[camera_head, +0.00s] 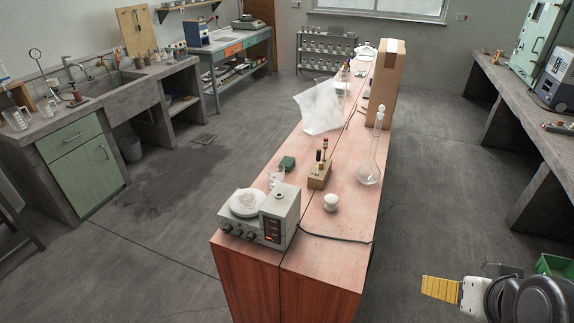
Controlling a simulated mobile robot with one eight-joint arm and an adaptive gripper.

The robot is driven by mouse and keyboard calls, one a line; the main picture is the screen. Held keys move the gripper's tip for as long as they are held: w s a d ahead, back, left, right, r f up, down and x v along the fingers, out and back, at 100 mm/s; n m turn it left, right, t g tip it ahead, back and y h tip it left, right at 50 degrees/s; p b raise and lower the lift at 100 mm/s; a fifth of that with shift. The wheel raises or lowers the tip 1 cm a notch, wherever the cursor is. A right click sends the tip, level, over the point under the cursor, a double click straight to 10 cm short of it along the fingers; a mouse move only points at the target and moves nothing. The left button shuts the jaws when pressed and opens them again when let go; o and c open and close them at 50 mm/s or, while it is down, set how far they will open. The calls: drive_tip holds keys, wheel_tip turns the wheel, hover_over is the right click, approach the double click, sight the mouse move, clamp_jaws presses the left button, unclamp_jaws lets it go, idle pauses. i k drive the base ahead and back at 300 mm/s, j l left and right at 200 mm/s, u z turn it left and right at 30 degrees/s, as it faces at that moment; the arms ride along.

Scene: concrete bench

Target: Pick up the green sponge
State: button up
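A small dark green block (288,163), which looks like the green sponge, lies on the left part of the reddish wooden bench top (318,241). It is beside a clear glass beaker and behind the hotplate. My gripper (440,289) shows at the bottom right, with a yellow ribbed finger part pointing left. It is well apart from the sponge, out to the right of the bench. I cannot tell how far its fingers are apart, and no held object shows.
A hotplate (262,214) with a cord stands at the bench's near end. A beaker (277,177), wooden block holder (319,174), white cup (331,202) and tall flask (370,158) stand near the sponge. A translucent sheet (320,107) and cardboard box (386,85) are farther back.

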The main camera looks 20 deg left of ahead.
sight(288, 163)
drive_tip(key=j+u, duration=0.8)
drive_tip(key=i+j+u, duration=0.15)
drive_tip(key=u, duration=0.25)
drive_tip(key=i+j+u, duration=0.75)
drive_tip(key=j+u, duration=0.2)
drive_tip(key=i+j+u, duration=0.15)
drive_tip(key=i+u, duration=0.3)
drive_tip(key=i+l+z, duration=0.1)
drive_tip(key=i+z, duration=0.5)
drive_tip(key=z, duration=0.25)
drive_tip(key=i+z, duration=0.4)
drive_tip(key=i+j+z, duration=0.2)
drive_tip(key=z, duration=0.2)
drive_tip(key=i+j+z, duration=0.3)
drive_tip(key=z, duration=0.15)
drive_tip(key=i+l+z, duration=0.25)
drive_tip(key=z, duration=0.25)
drive_tip(key=i+l+z, duration=0.15)
drive_tip(key=i+z, duration=0.55)
drive_tip(key=z, duration=0.25)
drive_tip(key=i+z, duration=0.45)
drive_tip(key=k+j, duration=0.05)
drive_tip(key=k, duration=0.1)
